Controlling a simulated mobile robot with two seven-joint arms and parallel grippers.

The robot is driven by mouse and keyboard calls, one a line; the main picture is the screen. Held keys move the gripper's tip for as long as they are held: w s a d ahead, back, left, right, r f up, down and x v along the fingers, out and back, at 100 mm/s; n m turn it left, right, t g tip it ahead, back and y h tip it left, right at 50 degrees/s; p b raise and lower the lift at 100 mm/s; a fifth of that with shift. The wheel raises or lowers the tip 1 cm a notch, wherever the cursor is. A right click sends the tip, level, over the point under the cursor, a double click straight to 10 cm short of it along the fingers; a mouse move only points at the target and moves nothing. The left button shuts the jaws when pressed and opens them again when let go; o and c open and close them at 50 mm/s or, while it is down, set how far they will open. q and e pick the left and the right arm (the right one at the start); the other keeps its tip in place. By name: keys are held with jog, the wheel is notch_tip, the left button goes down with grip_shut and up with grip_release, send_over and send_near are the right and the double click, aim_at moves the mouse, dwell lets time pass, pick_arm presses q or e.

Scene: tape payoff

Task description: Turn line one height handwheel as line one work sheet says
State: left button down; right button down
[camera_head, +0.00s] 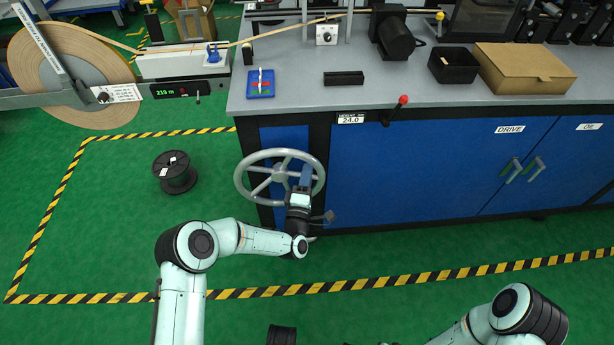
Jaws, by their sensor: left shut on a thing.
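The grey spoked handwheel (247,162) is on the front of the bench at its left end, left of the blue doors. My left gripper (302,185) is at the lower right of the wheel and shut on it; the wrist hides part of the rim there. A height readout (350,119) on the bench edge shows 24.0. My right arm comes in at the bottom right, and its gripper is out of the picture. I cannot make out a line one work sheet.
A red-knobbed lever (403,101) sticks out at the bench edge. A black spool (174,172) stands on the green floor left of the wheel. A large tape reel (75,65) hangs at the upper left.

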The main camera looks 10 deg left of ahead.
pick_arm(q)
jog(key=c, duration=1.1)
grip_release()
jog(key=shift+c, duration=0.2)
jog(key=shift+s, duration=0.15)
